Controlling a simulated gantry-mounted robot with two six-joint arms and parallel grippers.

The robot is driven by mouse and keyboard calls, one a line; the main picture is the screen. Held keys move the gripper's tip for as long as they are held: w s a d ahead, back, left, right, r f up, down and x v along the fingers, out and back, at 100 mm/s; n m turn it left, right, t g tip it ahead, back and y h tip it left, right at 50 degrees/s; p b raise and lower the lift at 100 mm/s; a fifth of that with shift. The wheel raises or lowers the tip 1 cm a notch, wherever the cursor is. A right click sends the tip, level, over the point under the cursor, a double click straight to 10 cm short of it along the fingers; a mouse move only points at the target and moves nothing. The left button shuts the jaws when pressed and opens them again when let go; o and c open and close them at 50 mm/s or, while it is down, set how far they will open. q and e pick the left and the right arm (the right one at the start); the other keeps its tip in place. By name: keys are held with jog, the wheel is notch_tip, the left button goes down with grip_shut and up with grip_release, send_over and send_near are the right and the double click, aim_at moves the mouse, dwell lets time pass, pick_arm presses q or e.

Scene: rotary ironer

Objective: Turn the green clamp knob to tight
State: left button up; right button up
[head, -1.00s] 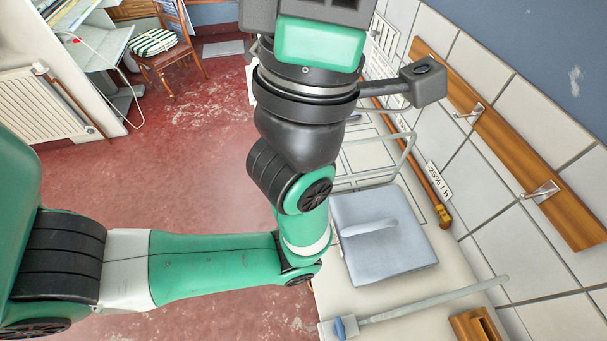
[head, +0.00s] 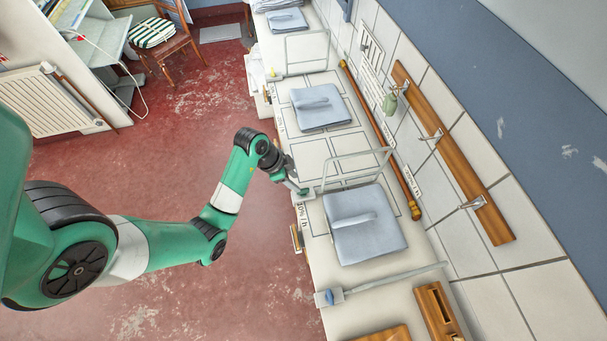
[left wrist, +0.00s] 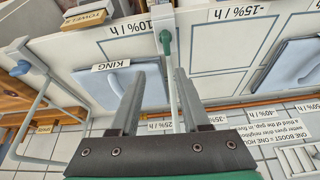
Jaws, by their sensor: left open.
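The green clamp knob (left wrist: 166,42) shows in the left wrist view at the near edge of the white top, at the end of a pale rod. In the head view the knob (head: 304,192) is small, right at my gripper's tip. My left gripper (head: 297,186) reaches in from the left at the table edge. In the left wrist view its two fingers (left wrist: 160,76) are apart, with the rod running between them and the knob just beyond the tips. I cannot tell whether they touch it. My right gripper is out of view.
Grey-blue pads with handles (head: 368,240) lie on the white top, one labelled KING (left wrist: 135,85). A blue knob (head: 336,296) with a rod is at the near end. A wire frame (head: 350,165) stands behind the green knob.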

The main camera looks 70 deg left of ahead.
aim_at(302, 190)
pick_arm(q)
jog(key=shift+n, duration=0.4)
jog(key=x, duration=0.3)
jog(key=a+x, duration=0.1)
jog(key=x, duration=0.2)
jog(key=s+x, duration=0.1)
jog(key=x, duration=0.3)
jog(key=shift+a+f, duration=0.3)
jog(key=shift+f, duration=0.05)
grip_shut()
